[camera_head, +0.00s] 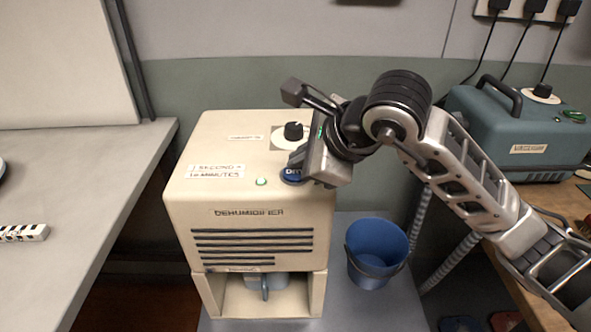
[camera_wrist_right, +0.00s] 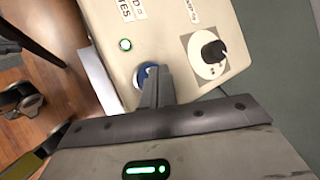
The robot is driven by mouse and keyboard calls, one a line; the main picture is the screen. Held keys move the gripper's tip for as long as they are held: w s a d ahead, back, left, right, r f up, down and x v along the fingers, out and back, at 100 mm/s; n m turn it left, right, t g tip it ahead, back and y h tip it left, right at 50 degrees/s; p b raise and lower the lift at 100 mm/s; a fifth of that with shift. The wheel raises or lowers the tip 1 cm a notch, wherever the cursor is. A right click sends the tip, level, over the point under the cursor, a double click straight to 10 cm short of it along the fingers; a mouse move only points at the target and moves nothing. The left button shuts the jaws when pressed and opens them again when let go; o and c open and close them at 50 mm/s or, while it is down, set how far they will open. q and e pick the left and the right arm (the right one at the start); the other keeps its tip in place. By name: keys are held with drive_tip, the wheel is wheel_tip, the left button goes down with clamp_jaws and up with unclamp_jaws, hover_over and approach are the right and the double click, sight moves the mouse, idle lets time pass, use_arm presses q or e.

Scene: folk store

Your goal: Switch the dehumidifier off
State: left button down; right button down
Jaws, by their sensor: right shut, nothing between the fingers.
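The dehumidifier (camera_head: 262,215) is a cream box with dark vent slots, standing left of centre in the head view. Its top carries a black dial (camera_head: 294,131) on a white plate, a small green lit lamp (camera_head: 261,182) and a round blue button (camera_head: 292,175). My right gripper (camera_head: 300,172) is over the top, its fingers at the blue button. In the right wrist view the shut fingers (camera_wrist_right: 154,80) cover part of the blue button (camera_wrist_right: 143,76); whether they press it I cannot tell. The lamp (camera_wrist_right: 125,45) and dial (camera_wrist_right: 213,52) show clear of the fingers. My left gripper is not in view.
A blue bucket (camera_head: 376,252) stands right of the dehumidifier, below my right arm. A teal vacuum unit (camera_head: 520,125) sits on the wooden bench at the right. A grey table (camera_head: 75,185) is at the left.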

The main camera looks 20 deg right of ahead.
drive_tip(key=shift+f+b, duration=0.3)
drive_tip(key=shift+f, duration=0.05)
drive_tip(key=shift+r, duration=0.45)
drive_tip(key=shift+r+p, duration=2.2)
drive_tip(key=shift+r, duration=0.85)
